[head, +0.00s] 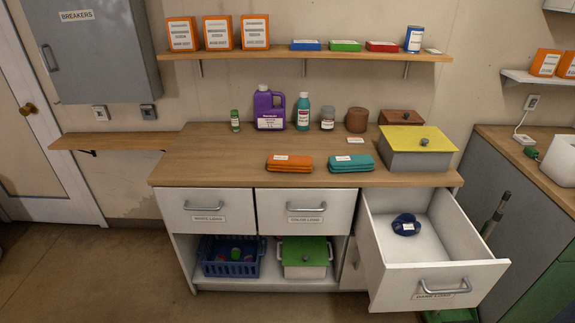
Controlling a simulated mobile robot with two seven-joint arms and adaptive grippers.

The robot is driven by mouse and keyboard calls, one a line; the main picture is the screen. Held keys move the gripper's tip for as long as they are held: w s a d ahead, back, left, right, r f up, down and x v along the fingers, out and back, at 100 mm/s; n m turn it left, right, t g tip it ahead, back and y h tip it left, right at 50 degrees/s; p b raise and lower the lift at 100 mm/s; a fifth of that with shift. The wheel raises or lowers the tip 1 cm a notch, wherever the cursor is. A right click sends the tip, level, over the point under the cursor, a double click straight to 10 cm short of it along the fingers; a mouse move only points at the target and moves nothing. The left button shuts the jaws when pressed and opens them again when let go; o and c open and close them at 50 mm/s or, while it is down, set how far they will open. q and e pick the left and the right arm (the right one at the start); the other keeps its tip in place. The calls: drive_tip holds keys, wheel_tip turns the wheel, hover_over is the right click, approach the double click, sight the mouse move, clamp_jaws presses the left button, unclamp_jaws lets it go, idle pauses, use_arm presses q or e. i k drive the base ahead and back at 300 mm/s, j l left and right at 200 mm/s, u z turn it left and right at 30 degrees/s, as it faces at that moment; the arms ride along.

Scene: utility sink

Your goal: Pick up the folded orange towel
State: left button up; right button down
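The folded orange towel (289,163) lies flat on the wooden counter (215,160) near its front edge, with a small white label on top. A folded teal towel (351,163) lies just to its right, with a narrow gap between them. Neither of my grippers shows in the head view, and nothing touches the orange towel.
Bottles (270,108) and jars stand along the counter's back. A grey box with a yellow lid (417,140) stands at the right. The right drawer (432,245) is pulled out, with a dark blue item (406,225) inside. A shelf (330,56) hangs above.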

sight(277, 163)
drive_tip(key=i+j, duration=0.45)
drive_tip(key=j, duration=0.15)
drive_tip(key=i+j, duration=0.4)
drive_tip(key=j, duration=0.15)
drive_tip(key=i+j+z, duration=0.1)
drive_tip(key=z, duration=0.3)
drive_tip(key=j+z, duration=0.15)
drive_tip(key=z, duration=0.3)
drive_tip(key=i+j+z, duration=0.1)
drive_tip(key=z, duration=0.3)
drive_tip(key=j, duration=0.05)
